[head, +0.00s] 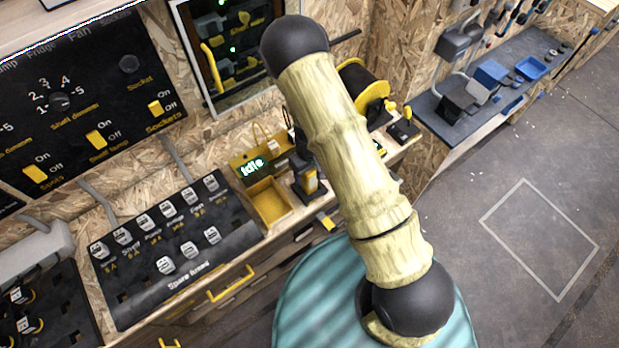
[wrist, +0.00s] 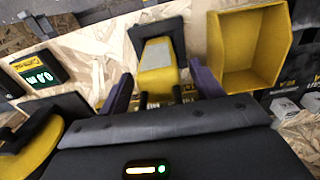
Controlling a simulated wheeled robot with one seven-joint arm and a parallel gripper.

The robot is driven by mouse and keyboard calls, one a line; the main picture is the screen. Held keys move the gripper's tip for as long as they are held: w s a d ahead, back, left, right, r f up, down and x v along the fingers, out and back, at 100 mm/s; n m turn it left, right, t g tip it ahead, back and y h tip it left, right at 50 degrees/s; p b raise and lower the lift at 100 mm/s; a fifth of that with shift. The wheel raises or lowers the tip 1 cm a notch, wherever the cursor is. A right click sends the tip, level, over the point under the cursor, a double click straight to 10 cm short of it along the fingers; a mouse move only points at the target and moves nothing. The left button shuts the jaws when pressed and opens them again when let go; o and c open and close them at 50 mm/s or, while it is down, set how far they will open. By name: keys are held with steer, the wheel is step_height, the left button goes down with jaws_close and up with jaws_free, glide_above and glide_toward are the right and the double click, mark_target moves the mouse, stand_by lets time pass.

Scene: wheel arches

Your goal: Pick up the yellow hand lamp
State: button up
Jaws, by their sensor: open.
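The yellow hand lamp (wrist: 156,66), with a pale grey face and a dark base behind it, shows at the top middle of the wrist view. In the head view the lamp (head: 310,181) stands on the bench beside a yellow bin, partly covered by dark parts above it. My gripper (wrist: 162,88) is open, with one purple finger on each side of the lamp. I cannot tell whether either finger touches it. In the head view my arm hides most of the gripper.
The open yellow bin (wrist: 248,48) is close to the right finger; it also shows in the head view (head: 271,204). A small display (wrist: 40,68) and a black and yellow reel (wrist: 38,150) lie to the left. A fuse panel (head: 170,250) covers the bench's left part.

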stand_by(0.4)
jaws_close()
steer(key=shift+r, duration=0.1)
step_height(320, 180, up, 10)
steer(key=shift+f+b, duration=0.1)
steer(key=shift+b, duration=0.3)
stand_by(0.7)
